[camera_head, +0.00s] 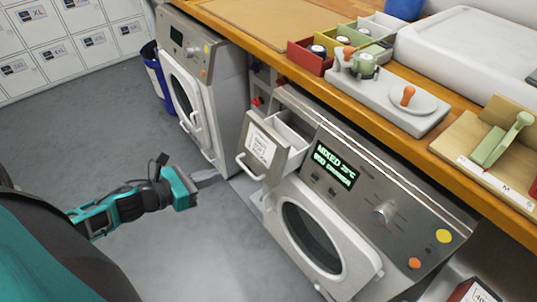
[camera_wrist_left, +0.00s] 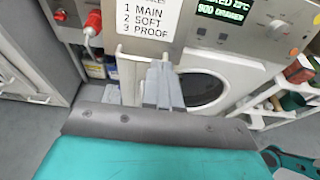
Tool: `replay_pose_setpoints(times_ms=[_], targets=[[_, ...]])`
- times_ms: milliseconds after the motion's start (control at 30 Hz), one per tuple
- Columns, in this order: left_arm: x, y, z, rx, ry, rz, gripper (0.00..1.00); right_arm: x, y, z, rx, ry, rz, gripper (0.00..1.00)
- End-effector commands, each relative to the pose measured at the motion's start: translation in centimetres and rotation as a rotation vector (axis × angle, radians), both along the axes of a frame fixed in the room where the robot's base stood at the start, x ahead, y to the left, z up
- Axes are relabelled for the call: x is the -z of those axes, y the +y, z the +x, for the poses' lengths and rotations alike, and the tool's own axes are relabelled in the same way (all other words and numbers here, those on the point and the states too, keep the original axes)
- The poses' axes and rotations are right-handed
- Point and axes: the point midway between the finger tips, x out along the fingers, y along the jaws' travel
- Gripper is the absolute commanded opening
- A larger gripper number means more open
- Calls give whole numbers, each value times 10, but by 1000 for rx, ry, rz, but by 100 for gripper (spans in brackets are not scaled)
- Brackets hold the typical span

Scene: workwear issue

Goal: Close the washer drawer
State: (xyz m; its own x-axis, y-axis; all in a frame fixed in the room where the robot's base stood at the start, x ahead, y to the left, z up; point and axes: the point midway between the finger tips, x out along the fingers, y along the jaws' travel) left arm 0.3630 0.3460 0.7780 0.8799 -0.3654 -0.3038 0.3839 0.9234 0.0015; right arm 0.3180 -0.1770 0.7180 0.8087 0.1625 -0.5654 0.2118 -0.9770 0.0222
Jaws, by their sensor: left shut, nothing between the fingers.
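The washer drawer (camera_head: 283,163) is pulled out from the upper left of the near washer (camera_head: 368,190) in the head view. Its front has a white label and a pale bar handle (camera_head: 248,168). In the left wrist view the drawer's label (camera_wrist_left: 150,20) reads MAIN, SOFT, PROOF, with the handle below it. My left gripper (camera_head: 211,178) is shut and empty, to the left of the drawer front, with a visible gap in the head view. Its closed fingers (camera_wrist_left: 163,88) point toward the drawer front in the left wrist view. My right gripper is not in view.
The near washer's round door (camera_head: 313,236) is below the drawer. A second machine (camera_head: 203,85) stands further left, its door (camera_head: 185,100) facing the open floor. A wooden counter (camera_head: 262,43) with trays runs above. A blue bin (camera_head: 155,70) stands behind.

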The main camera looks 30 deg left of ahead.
Motion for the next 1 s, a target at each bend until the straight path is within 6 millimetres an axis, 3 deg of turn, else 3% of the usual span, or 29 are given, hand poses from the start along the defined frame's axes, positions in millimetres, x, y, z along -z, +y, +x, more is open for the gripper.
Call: replay_pose_setpoints(times_ms=[167, 700, 1000], targets=[[5, -6, 15, 1, -3, 2, 0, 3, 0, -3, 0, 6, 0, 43], [29, -36, 89, -3, -2, -2, 0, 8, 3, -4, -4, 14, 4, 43], [40, -49, 117, -2, -1, -3, 0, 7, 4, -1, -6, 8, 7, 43]])
